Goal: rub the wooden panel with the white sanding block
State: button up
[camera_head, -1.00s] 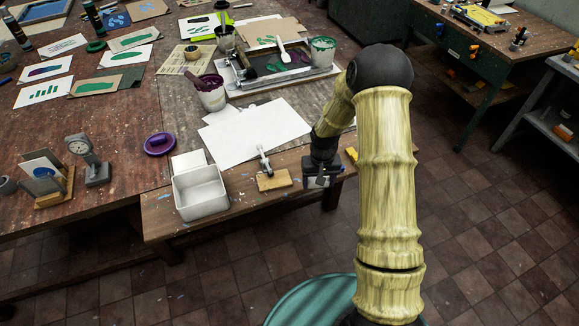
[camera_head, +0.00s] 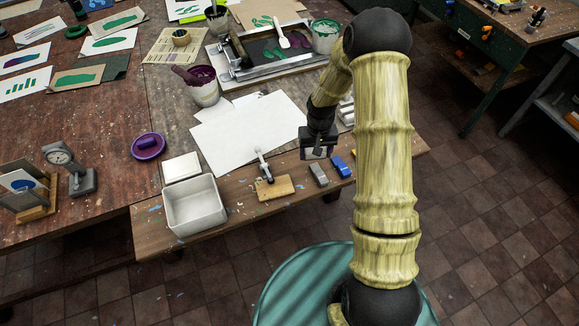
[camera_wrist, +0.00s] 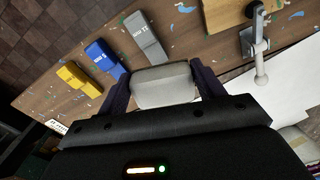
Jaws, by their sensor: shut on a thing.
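My gripper (camera_head: 316,151) is shut on a pale grey-white block (camera_wrist: 163,84), which sits between the two fingers in the wrist view. Its underside is hidden, and I cannot tell whether it touches anything. In the head view my gripper is over the bench, right of the white sheet. A small tan wooden board (camera_head: 274,188) lies on the bench to the left of my gripper, with a metal toggle clamp (camera_head: 264,167) on it. The board also shows at the top of the wrist view (camera_wrist: 218,14). I cannot tell whether this board is the panel.
A grey block (camera_head: 319,174) and a blue block (camera_head: 341,166) lie on the bench near my gripper. A yellow block (camera_wrist: 79,78) lies beyond the blue one. A white open box (camera_head: 195,205) stands left of the board. White paper (camera_head: 245,130) covers the bench behind.

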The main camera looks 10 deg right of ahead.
dwell(0.3)
jog(key=s+a+n, duration=0.1)
jog(key=s+a, duration=0.1)
jog(key=a, duration=0.1)
jog(key=s+a+f+n+p, duration=0.1)
jog(key=s+a, duration=0.1)
jog(key=a, duration=0.1)
jog(key=s+a+n, duration=0.1)
jog(key=s+a, duration=0.1)
jog(key=s, duration=0.1)
jog(key=shift+a+f, duration=0.35)
jog(key=shift+a, duration=0.05)
jog(key=shift+d, duration=0.1)
jog(key=shift+f+b, duration=1.15)
jog(key=shift+f, duration=0.55)
jog(key=shift+f, duration=0.1)
jog(key=shift+f, duration=0.2)
jog(key=shift+f+b, duration=0.2)
jog(key=shift+b, duration=0.25)
